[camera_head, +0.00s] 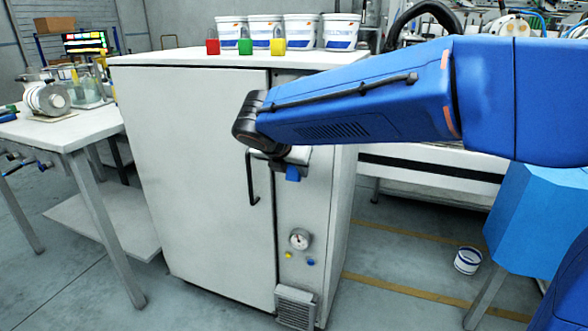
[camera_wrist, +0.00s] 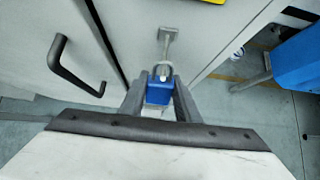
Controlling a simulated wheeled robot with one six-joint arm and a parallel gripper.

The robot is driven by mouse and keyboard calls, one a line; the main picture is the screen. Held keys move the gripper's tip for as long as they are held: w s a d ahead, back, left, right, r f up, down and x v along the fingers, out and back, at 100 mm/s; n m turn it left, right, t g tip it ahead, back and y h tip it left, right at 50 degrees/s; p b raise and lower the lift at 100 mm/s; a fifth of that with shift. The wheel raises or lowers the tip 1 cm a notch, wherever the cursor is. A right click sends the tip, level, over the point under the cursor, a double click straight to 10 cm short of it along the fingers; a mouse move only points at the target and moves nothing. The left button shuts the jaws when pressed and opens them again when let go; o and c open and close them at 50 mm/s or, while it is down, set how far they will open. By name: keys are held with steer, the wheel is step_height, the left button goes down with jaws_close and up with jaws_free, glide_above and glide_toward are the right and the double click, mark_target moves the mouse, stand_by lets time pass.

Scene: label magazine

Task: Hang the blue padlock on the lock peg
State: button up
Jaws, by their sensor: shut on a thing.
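My gripper (camera_wrist: 160,83) is shut on the blue padlock (camera_wrist: 159,94), with one finger on each side of its body. The pale shackle shows beyond the body, towards the cabinet front. A grey peg (camera_wrist: 167,36) with a flat head stands just past the shackle in the wrist view. The peg's lower end and the shackle nearly meet in the picture; I cannot tell whether they touch or whether the shackle is around it. In the head view the padlock (camera_head: 292,174) hangs below my gripper (camera_head: 288,163), before the cabinet's narrow right panel; the peg is hidden there.
A white cabinet (camera_head: 190,150) has a black door handle (camera_head: 251,180) left of the padlock and a gauge (camera_head: 299,239) below. Red (camera_head: 212,47), green (camera_head: 245,47) and yellow (camera_head: 278,44) padlocks stand on top, before several white tubs.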

stand_by(0.4)
steer(key=o, duration=1.2)
steer(key=shift+r, duration=0.1)
steer(key=v, duration=1.7)
steer(key=s+d+f+m+g, duration=0.1)
steer(key=s+d+f+m, duration=0.2)
steer(key=d+f+m, duration=0.55)
steer(key=s+d+f+m+g, duration=0.15)
steer(key=d+m, duration=0.35)
steer(key=d, duration=0.9)
steer(key=shift+s+d+f+m+g+y, duration=0.1)
steer(key=shift+s+d+f+m+y, duration=0.4)
steer(key=shift+s+d+f+m, duration=1.85)
steer(key=shift+s+d+f+m+g+y, duration=0.15)
steer(key=shift+s+d+f+m+y, duration=0.35)
steer(key=shift+s+d+f+m, duration=1.8)
steer(key=shift+s+d+f+m+g+y, duration=0.1)
steer(key=shift+s+d+f+m+y, duration=0.65)
steer(key=shift+s+f+m, duration=2.95)
